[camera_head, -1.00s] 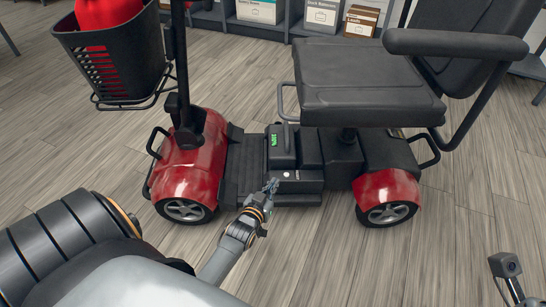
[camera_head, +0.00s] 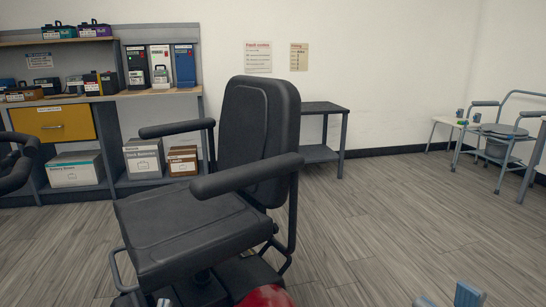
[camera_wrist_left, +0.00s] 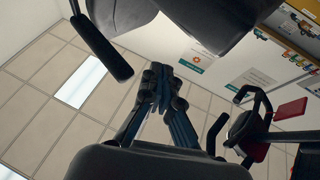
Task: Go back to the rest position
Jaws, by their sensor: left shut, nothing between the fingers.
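My left gripper (camera_wrist_left: 160,72) points up in the left wrist view, its dark fingers drawn together with nothing between them. In the head view only a small tip of it (camera_head: 165,302) shows at the bottom edge, in front of the scooter seat (camera_head: 195,225). The rest of that arm is out of frame. The gripper is clear of the scooter, as far as I can see. I cannot make out my right gripper.
The scooter's backrest (camera_head: 258,140) and near armrest (camera_head: 245,175) stand close by. A shelf unit (camera_head: 190,105) is at the back left, a small dark table (camera_head: 325,108) behind. Pale blue pieces (camera_head: 467,295) at the bottom edge are unclear. Floor on the right is free.

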